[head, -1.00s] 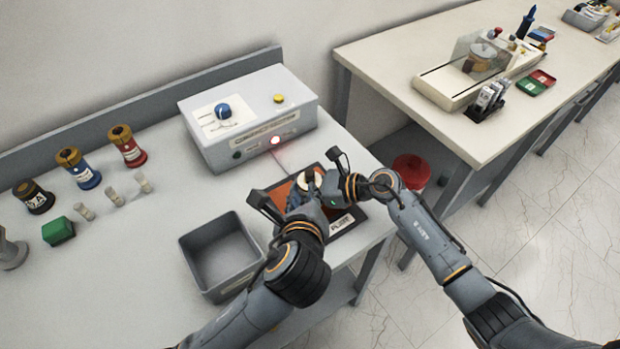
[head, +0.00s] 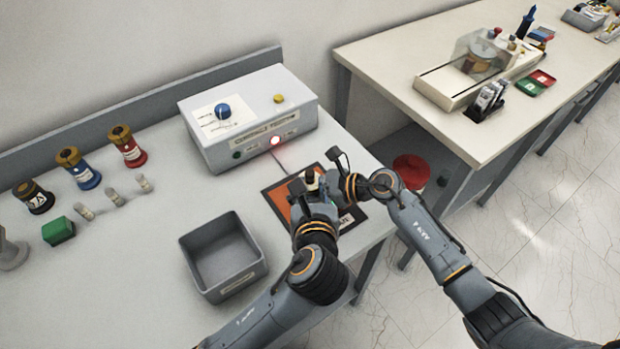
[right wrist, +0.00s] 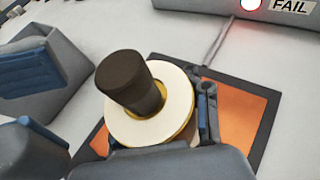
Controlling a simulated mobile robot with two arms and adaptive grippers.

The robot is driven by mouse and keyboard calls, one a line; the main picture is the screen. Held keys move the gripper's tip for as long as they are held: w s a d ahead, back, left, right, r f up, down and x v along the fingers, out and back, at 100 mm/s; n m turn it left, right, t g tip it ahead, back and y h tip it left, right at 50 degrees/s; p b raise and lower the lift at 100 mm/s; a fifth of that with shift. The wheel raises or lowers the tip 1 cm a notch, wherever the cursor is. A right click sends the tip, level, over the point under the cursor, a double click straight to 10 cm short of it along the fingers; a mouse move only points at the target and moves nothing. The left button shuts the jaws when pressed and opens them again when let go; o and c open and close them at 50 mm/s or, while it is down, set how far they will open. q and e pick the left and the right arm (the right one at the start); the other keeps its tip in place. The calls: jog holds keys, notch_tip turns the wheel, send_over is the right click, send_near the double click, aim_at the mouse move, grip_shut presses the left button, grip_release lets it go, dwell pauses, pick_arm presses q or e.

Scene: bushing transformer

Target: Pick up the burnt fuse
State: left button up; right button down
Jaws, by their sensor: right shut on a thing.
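No fuse can be plainly told as burnt. My right gripper (head: 328,186) is shut on a bushing with a dark knob and a cream collar (right wrist: 150,105), over the orange pad (head: 276,202). The bushing's lower part is hidden. The bushing's dark top also shows in the head view (head: 309,174). My left gripper (head: 308,202) is close beside it; its blue-padded fingers look spread in the right wrist view (right wrist: 38,105), with nothing seen between them. Small pale fuse-like pieces (head: 114,197) stand at the table's left.
A grey tester box (head: 248,115) with a lit red lamp (head: 275,141) stands behind the pad. An empty grey bin (head: 222,255) is left of my left arm. Black, blue and red bushings (head: 78,168) and a green block (head: 58,231) stand at left.

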aim_at(311, 177)
pick_arm(q)
jog(key=x, duration=0.4)
jog(key=shift+w+f, duration=0.15)
jog(key=shift+f, duration=0.1)
pick_arm(e)
jog(key=shift+w, duration=0.1)
pick_arm(q)
jog(key=shift+c, duration=0.5)
jog(key=shift+a, duration=0.1)
grip_shut()
jog(key=shift+r, duration=0.1)
notch_tip(311, 177, up, 10)
pick_arm(e)
jog(key=c, duration=0.6)
grip_release()
